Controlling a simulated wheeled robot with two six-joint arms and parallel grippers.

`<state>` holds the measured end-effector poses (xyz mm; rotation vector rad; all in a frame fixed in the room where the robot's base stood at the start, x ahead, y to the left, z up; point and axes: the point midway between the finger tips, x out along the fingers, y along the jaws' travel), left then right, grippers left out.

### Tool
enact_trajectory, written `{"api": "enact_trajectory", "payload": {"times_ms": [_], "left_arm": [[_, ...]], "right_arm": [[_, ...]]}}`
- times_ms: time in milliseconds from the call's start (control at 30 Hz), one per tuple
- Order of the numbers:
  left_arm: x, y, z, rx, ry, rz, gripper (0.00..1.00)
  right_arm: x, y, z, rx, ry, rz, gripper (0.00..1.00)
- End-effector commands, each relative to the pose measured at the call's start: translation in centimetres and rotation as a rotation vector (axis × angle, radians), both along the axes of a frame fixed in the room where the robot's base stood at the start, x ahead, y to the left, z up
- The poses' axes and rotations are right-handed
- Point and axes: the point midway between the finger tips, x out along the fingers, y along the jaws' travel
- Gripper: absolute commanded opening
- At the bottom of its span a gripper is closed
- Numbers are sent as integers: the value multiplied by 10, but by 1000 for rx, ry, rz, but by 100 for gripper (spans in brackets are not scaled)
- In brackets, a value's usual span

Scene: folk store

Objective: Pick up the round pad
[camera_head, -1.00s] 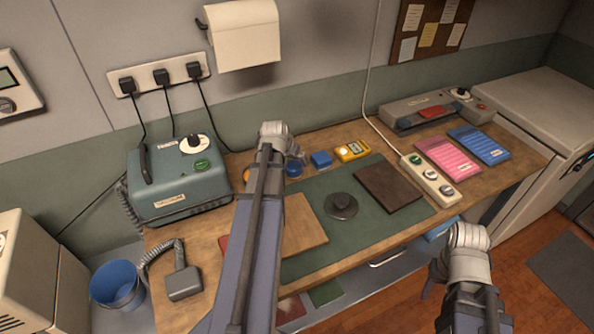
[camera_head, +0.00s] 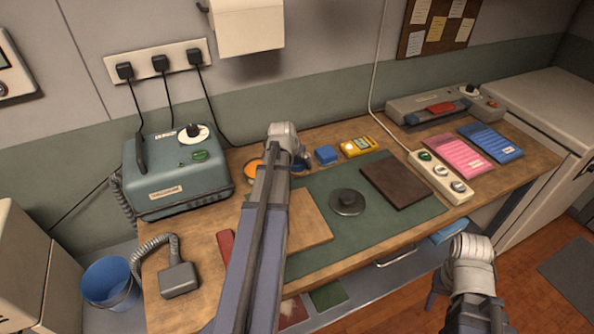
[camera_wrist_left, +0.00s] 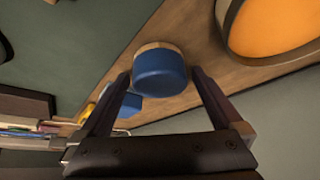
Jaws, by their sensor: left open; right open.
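The round pad (camera_wrist_left: 160,70) is blue with a pale wooden rim. In the left wrist view it sits between the two spread fingers of my left gripper (camera_wrist_left: 158,88), which is open; I cannot tell whether they touch it. In the head view the pad (camera_head: 299,171) is mostly hidden behind my left wrist, at the back edge of the green mat. My left gripper (camera_head: 304,162) is there above it. My right gripper (camera_head: 434,290) hangs low in front of the table, mostly hidden by its own wrist, and holds nothing visible.
A blue block (camera_head: 326,155) and a yellow meter (camera_head: 358,147) stand right of the pad. A round orange-topped thing (camera_wrist_left: 275,25) lies close on its other side. A dark knobbed disc (camera_head: 347,203) and brown slab (camera_head: 395,180) lie on the green mat (camera_head: 340,240).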

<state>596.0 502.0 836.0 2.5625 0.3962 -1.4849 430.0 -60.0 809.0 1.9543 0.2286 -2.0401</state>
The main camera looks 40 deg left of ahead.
Motion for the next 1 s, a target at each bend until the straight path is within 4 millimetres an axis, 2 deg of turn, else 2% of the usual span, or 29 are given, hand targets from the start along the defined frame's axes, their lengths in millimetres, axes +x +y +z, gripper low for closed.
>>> {"api": "enact_trajectory", "payload": {"times_ms": [267,1000], "left_arm": [[1,0,-1,0,0,0,98],[1,0,-1,0,0,0,14]], "right_arm": [[0,0,-1,0,0,0,50],[0,0,-1,0,0,0,50]]}}
